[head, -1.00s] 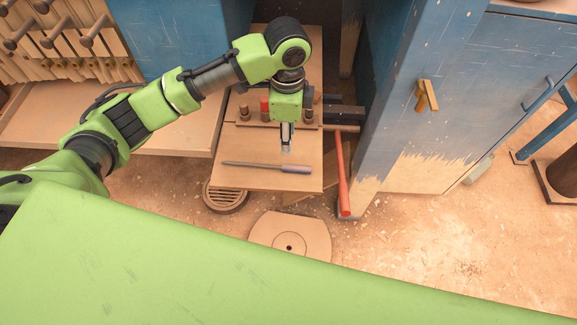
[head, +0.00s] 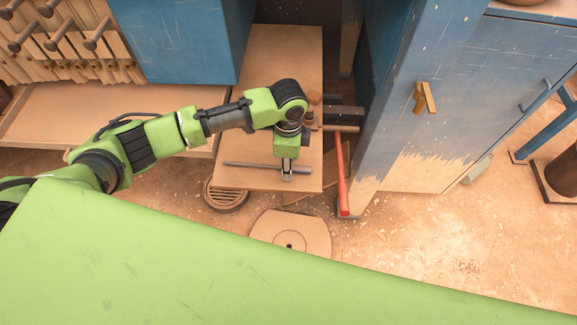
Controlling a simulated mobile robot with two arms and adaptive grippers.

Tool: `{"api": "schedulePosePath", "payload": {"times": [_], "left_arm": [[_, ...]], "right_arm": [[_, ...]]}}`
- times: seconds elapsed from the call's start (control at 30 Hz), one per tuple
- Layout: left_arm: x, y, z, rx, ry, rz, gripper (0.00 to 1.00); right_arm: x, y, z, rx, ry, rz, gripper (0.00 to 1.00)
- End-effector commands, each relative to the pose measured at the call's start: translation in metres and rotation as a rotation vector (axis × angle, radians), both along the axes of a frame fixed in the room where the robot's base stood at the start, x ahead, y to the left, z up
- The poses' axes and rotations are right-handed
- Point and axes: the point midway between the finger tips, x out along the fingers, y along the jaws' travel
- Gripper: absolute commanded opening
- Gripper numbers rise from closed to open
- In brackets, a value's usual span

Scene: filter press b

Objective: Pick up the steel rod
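The steel rod (head: 250,166), a thin grey bar with a thicker grip at its right end, lies on a wooden board (head: 235,181) in the middle of the head view. My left gripper (head: 287,177) points down at the thick end and covers part of it. The fingertips are small and overlap the rod, so I cannot tell whether they are closed on it. My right gripper is not in view.
A red-handled tool (head: 342,185) leans just right of the board, beside a blue cabinet (head: 440,110). Pegs and a wooden block stand behind my gripper.

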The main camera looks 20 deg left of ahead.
Motion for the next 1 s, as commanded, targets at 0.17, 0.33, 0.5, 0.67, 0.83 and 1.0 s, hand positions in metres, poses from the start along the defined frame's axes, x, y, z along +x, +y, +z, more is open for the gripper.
{"api": "schedulePosePath", "payload": {"times": [0.17,0.33,0.5,0.67,0.83,1.0], "left_arm": [[0.0,0.0,0.0,0.0,0.0,-0.001,0.19],[0.0,0.0,0.0,0.0,0.0,-0.001,0.0],[0.0,0.0,0.0,-0.001,0.0,-0.001,0.0],[0.0,-0.001,0.003,-0.001,-0.001,-0.001,0.0],[0.001,-0.001,0.015,-0.001,-0.003,-0.002,0.0],[-0.007,0.003,0.041,-0.002,-0.001,-0.001,0.0]], "right_arm": [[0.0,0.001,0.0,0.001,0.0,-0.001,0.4],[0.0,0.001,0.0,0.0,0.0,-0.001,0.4],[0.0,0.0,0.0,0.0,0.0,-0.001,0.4],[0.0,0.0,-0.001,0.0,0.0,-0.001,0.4],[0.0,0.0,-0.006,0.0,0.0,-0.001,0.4],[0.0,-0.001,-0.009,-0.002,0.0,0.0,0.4]]}}
